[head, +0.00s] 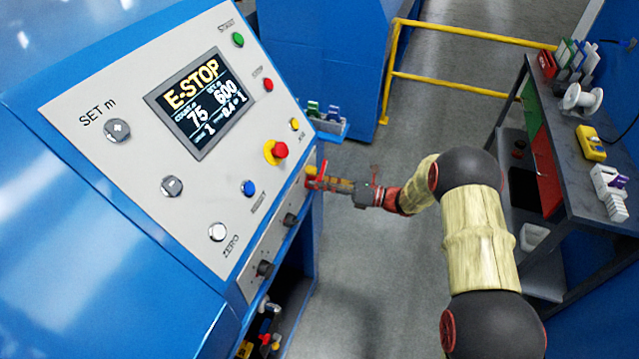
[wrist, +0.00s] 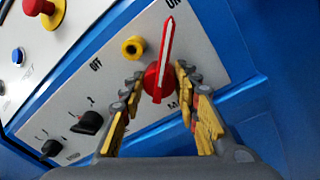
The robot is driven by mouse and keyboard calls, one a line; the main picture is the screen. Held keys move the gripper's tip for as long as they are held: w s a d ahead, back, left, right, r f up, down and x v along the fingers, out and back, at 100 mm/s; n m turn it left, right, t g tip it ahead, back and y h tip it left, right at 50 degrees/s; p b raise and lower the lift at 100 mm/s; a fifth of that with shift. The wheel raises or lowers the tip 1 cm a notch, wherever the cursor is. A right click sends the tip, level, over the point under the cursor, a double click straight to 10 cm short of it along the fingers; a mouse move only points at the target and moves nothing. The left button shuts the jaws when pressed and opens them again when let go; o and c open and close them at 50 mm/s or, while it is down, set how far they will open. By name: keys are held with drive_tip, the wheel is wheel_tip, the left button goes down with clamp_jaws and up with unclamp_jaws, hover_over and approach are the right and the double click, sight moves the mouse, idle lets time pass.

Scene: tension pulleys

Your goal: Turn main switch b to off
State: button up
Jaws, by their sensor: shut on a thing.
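The main switch (wrist: 166,48) is a red rotary knob with a long pointed handle and a white stripe, on the light panel in the wrist view. The handle points up the picture, between the OFF label at left and the partly cut-off ON label at upper right. My gripper (wrist: 158,78) is shut on the knob's base, with yellow-padded fingers on its left and right sides. In the head view my gripper (head: 325,181) meets the right end of the lower panel strip. Lettering below the knob is mostly hidden by the fingers.
Beside the switch are a yellow ring-shaped part (wrist: 133,47) and black selector knobs (wrist: 88,122). A red emergency button (head: 280,150) sits above on the panel; the display (head: 201,103) reads E-STOP. A workbench (head: 585,190) stands at right, with open floor between.

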clamp_jaws()
drive_tip(key=n+b, duration=0.1)
drive_tip(key=n, duration=0.5)
drive_tip(key=shift+h, duration=0.3)
drive_tip(key=n+b, duration=0.1)
drive_tip(key=n, duration=0.2)
drive_tip(key=shift+n+b, duration=0.3)
drive_tip(key=shift+b, duration=0.1)
drive_tip(key=shift+s+n+t+b, duration=0.15)
drive_tip(key=shift+n+t+b, duration=0.15)
drive_tip(key=shift+n+b, duration=0.95)
drive_tip(key=shift+n, duration=0.55)
drive_tip(key=o, duration=1.2)
unclamp_jaws()
drive_tip(key=shift+c, duration=0.2)
